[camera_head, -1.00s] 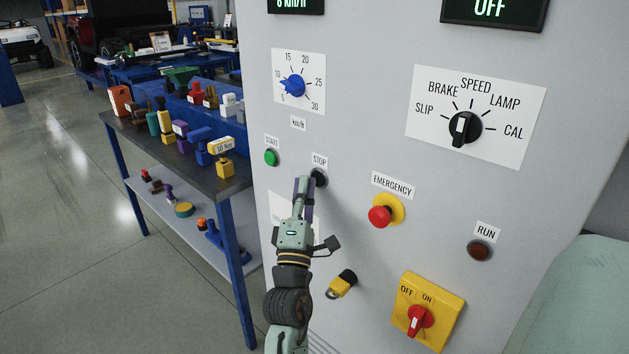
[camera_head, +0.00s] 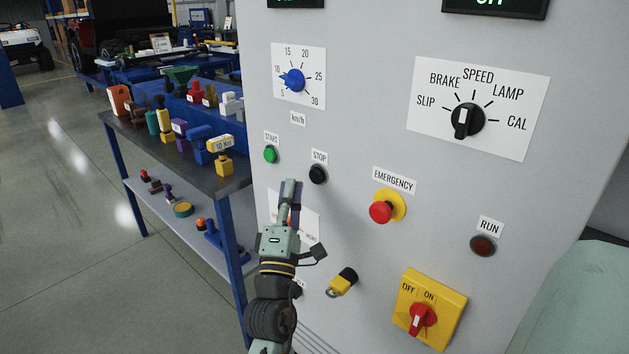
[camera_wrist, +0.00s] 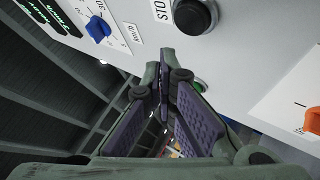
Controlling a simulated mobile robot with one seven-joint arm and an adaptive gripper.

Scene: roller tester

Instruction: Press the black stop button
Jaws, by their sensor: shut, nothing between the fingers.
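The black stop button (camera_head: 318,174) sits under the STOP label on the grey panel, to the right of the green start button (camera_head: 271,154). In the wrist view the black button (camera_wrist: 194,17) is at the top, beyond the fingertips. My gripper (camera_head: 291,184) is shut and empty. In the head view its tips are to the left of the black button and slightly lower, apart from it. In the wrist view the tips (camera_wrist: 167,54) also stand clear of the button, and the green button (camera_wrist: 199,85) shows partly behind a finger.
The red emergency button (camera_head: 381,212), a keyed yellow switch (camera_head: 342,282) and a yellow on-off switch (camera_head: 430,309) are on the panel to the right and below. A blue dial (camera_head: 293,80) is above. A bench (camera_head: 240,183) with tools stands at the left.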

